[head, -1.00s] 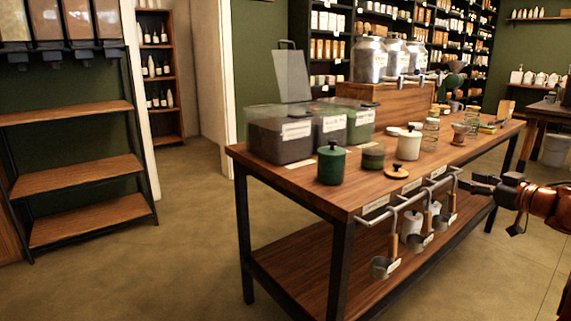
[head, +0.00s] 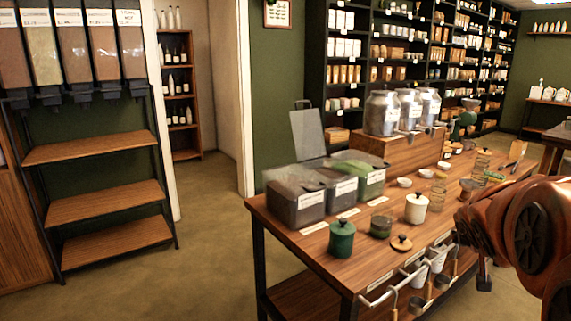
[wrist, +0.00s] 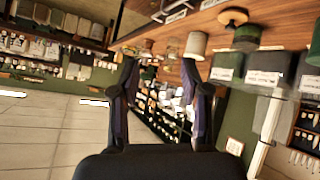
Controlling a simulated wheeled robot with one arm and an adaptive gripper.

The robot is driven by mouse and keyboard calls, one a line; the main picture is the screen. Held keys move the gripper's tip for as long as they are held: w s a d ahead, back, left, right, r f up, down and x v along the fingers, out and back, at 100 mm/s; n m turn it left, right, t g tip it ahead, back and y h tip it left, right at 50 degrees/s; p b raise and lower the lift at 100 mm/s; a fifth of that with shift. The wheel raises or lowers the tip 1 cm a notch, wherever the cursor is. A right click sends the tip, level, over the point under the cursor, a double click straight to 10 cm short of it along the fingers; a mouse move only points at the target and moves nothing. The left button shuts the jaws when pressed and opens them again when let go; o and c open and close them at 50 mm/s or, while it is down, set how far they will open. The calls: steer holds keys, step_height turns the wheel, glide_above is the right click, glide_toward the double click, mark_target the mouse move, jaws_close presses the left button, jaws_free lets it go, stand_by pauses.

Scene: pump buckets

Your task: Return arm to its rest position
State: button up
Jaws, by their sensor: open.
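My copper-coloured arm (head: 520,235) fills the right edge of the head view, in front of the right end of the wooden table (head: 290,215). My gripper (wrist: 160,68) shows in the wrist view with its two dark fingers apart and nothing between them. In that view the picture is turned over, with the table top (wrist: 150,40) along the upper part. I cannot make out the fingers clearly in the head view.
Scoops hang from a front rail (head: 376,298). Shelves (head: 105,205) stand left; open floor (head: 215,260) lies between.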

steer(key=s+a+n+g+y+p, duration=0.2)
steer(key=s+a+g+p, duration=0.3)
steer(key=s+a, duration=0.7)
steer(key=s+a+n+g+y+p, duration=0.1)
steer(key=s+a+g+y+p, duration=0.3)
steer(key=s+a, duration=0.9)
steer(key=s+g+p, duration=0.1)
steer(key=s+p, duration=0.2)
steer(key=s, duration=0.3)
steer(key=shift+a+f+n+y, duration=0.15)
steer(key=shift+a+n+y, duration=0.15)
steer(key=shift+n, duration=0.1)
steer(key=shift+s, duration=0.1)
